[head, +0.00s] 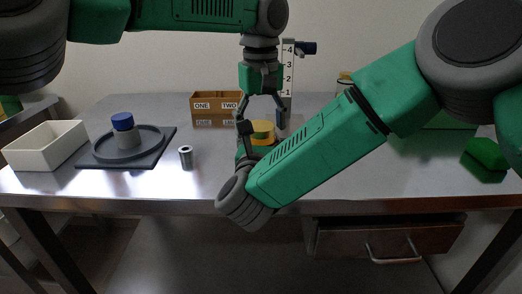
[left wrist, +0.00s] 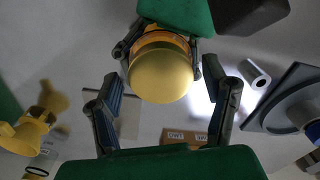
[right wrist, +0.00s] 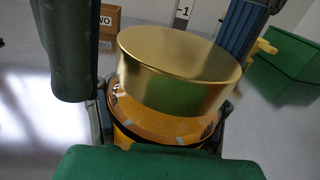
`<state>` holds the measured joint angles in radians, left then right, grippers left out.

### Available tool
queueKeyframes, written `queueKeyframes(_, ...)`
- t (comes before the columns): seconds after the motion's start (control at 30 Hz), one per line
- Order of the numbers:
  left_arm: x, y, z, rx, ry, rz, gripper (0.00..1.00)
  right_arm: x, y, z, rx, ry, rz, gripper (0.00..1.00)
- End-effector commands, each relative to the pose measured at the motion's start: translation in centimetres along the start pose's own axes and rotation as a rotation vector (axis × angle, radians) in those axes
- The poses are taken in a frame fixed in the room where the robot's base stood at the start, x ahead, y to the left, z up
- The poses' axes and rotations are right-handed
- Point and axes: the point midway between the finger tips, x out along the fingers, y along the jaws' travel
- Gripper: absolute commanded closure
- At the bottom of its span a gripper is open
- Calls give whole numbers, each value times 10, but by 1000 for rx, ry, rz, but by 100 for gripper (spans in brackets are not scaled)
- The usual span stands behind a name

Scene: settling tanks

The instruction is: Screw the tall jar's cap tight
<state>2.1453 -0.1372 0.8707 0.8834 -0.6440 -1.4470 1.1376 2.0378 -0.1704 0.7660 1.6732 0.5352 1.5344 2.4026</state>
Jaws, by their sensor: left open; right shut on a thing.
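The tall jar has an amber body (right wrist: 160,126) and a wide gold cap (right wrist: 180,62) that sits on its top. In the head view the cap (head: 263,127) shows yellow near the middle of the table, and my right arm hides most of the body. My right gripper (head: 245,138) is shut around the jar body, below the cap. My left gripper (head: 262,102) points down above the cap with its fingers spread. How tightly the cap sits cannot be told.
A box labelled ONE and TWO (head: 215,103) and a numbered post (head: 288,75) stand behind the jar. A metal cylinder (head: 186,157), a grey tray (head: 105,158) with a blue-topped piece (head: 122,122), and a white bin (head: 45,146) are left. A green block (head: 487,153) is right.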

Motion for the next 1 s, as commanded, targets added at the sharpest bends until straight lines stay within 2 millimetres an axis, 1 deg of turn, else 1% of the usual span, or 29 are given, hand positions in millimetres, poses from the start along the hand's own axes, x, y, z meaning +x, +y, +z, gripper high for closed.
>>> queueKeyframes(0.1,0,0,0,0,0,0,32,0,0,0,0,0,0,100)
queueKeyframes(0.13,0,0,0,0,0,0,39,0,0,0,0,0,0,100)
queueKeyframes(0.17,0,0,0,0,0,0,49,0,0,0,0,0,0,100)
queueKeyframes(0.2,0,0,0,0,0,0,63,0,0,0,0,0,0,100)
queueKeyframes(0.27,0,0,0,0,0,0,84,0,0,0,0,0,0,100)
queueKeyframes(0.47,0,0,0,34,1,0,84,0,0,0,0,0,1,100)
queueKeyframes(0.57,0,0,0,155,2,0,84,0,0,0,0,0,1,100)
queueKeyframes(0.77,0,0,-1,567,4,0,84,0,1,0,0,0,2,100)
queueKeyframes(1.0,0,0,-1,1094,3,0,84,-1,1,0,0,0,2,100)
